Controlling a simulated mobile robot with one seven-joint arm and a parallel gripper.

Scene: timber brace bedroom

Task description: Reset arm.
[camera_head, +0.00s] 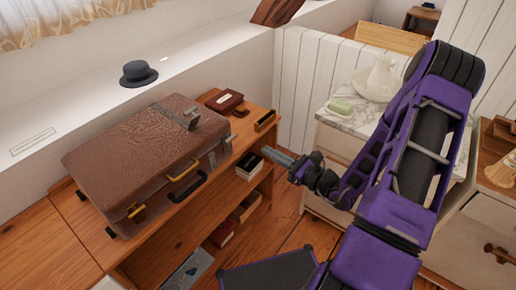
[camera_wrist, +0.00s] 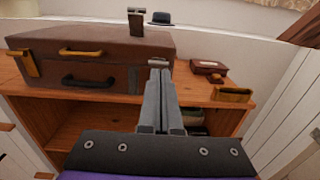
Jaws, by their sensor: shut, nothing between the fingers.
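My gripper (camera_head: 264,153) is at the end of my purple and black arm, in front of the right end of the wooden shelf unit (camera_head: 167,245). In the wrist view my gripper (camera_wrist: 160,72) points forward with its two grey fingers together and nothing between them. A brown leather suitcase (camera_head: 135,155) lies on top of the shelf unit, left of my gripper. It also shows in the wrist view (camera_wrist: 100,48). In the head view the fingertips appear apart from the suitcase; the exact gap cannot be told.
A dark red box (camera_head: 224,101) and a small wooden tray (camera_head: 265,121) stand right of the suitcase. Books and boxes fill parts of the lower shelves. A dark hat (camera_head: 138,73) rests on the ledge. A marble-topped cabinet (camera_head: 345,118) with a white pitcher (camera_head: 382,78) is near my arm.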

